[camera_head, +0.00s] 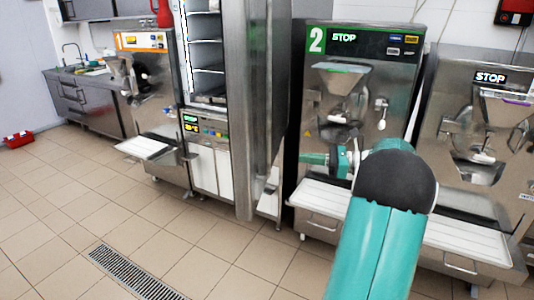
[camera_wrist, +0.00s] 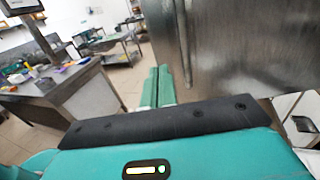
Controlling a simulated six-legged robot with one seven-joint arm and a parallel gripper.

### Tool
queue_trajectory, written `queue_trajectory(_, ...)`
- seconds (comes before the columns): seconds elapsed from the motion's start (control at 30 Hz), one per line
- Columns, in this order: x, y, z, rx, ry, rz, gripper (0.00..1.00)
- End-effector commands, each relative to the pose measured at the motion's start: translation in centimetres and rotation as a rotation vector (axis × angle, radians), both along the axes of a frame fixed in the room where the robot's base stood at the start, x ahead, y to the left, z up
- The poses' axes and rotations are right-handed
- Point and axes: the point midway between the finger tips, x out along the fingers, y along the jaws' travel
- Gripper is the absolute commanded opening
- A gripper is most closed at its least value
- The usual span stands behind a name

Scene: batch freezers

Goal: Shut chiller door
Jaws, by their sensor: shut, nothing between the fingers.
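The chiller is a tall steel cabinet (camera_head: 208,130) with lit shelves, left of centre in the head view. Its steel door (camera_head: 262,100) stands open, swung out toward me, with its edge facing me and the shelves exposed. My gripper (camera_head: 306,158) is right of the door in the head view, pointing left toward its outer side. The wrist view shows my teal fingers (camera_wrist: 157,88) closed together and empty. A large steel panel, seemingly the door (camera_wrist: 245,50), fills the right of that view beside the fingers. I cannot tell whether they touch it.
Batch freezer 2 (camera_head: 352,110) stands behind my arm, with a white tray (camera_head: 330,197) jutting out low. Another freezer (camera_head: 490,140) is at right, and freezer 1 (camera_head: 140,90) is left of the chiller. A floor drain (camera_head: 135,275) crosses open tiles. A counter (camera_wrist: 70,85) shows in the wrist view.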

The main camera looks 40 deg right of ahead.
Motion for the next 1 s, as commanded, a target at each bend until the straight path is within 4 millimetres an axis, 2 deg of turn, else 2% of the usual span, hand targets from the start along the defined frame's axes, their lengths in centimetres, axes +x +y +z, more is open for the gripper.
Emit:
queue_trajectory(0.17,1.3,1.3,0.1,-0.001,0.000,-0.002,0.00)
queue_trajectory(0.7,9.8,7.2,0.1,-0.003,0.000,0.001,0.00)
queue_trajectory(0.83,10.9,7.9,0.1,-0.002,0.000,0.001,0.00)
queue_trajectory(1.0,11.2,8.1,0.1,-0.003,0.000,-0.001,0.00)
